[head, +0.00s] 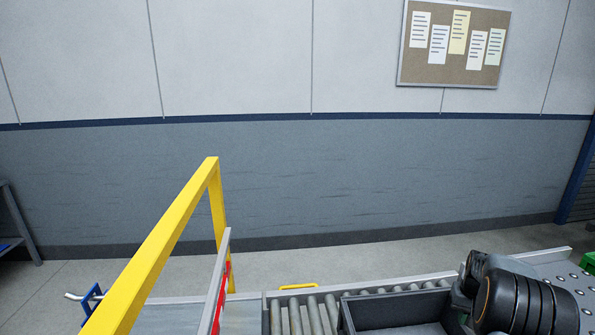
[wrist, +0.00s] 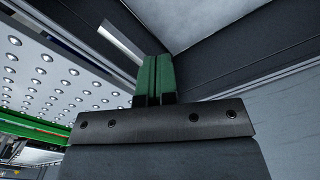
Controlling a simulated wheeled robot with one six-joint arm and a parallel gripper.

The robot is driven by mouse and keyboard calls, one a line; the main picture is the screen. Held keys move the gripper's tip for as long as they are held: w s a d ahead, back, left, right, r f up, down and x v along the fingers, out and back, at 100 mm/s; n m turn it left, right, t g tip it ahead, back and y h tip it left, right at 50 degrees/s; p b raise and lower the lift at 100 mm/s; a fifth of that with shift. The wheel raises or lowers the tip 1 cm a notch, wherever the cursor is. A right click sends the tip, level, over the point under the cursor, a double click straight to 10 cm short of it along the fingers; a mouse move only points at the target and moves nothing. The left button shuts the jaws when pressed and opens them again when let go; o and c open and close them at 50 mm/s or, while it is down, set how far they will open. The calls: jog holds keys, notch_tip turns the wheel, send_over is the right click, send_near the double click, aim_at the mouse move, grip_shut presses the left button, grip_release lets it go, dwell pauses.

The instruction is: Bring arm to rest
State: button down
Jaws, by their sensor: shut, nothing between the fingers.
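My gripper (wrist: 154,80) shows in the wrist view with its two green fingers pressed together and nothing between them. The dark walls of a bin or tray (wrist: 240,62) are behind and around the fingers; I cannot tell how far they are from the fingertips. In the head view my dark arm is folded at the lower right, and the gripper itself is hidden or out of frame.
A dark tray (head: 347,314) sits by the roller conveyor (head: 301,314), left of my arm. A ball-studded table (head: 567,275) is at right. A yellow rail (head: 160,250) rises at left. A pinboard (head: 450,45) hangs on the wall. Floor before the wall is clear.

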notch_tip(320, 180, up, 2)
jog(key=shift+r+p, duration=0.2)
jog(key=shift+p, duration=0.3)
jog(key=s+a+r+n+t, duration=0.1)
jog(key=s+a+r, duration=0.4)
jog(key=a, duration=0.5)
jog(key=s+a+r+n+t, duration=0.2)
jog(key=s+a+r, duration=0.2)
jog(key=s+a, duration=0.3)
jog(key=s+a+r+n+t, duration=0.1)
jog(key=s+a+r, duration=0.4)
jog(key=a, duration=0.7)
jog(key=shift+s+a+r+n, duration=0.3)
jog(key=shift+s+a, duration=0.1)
jog(key=shift+s, duration=0.4)
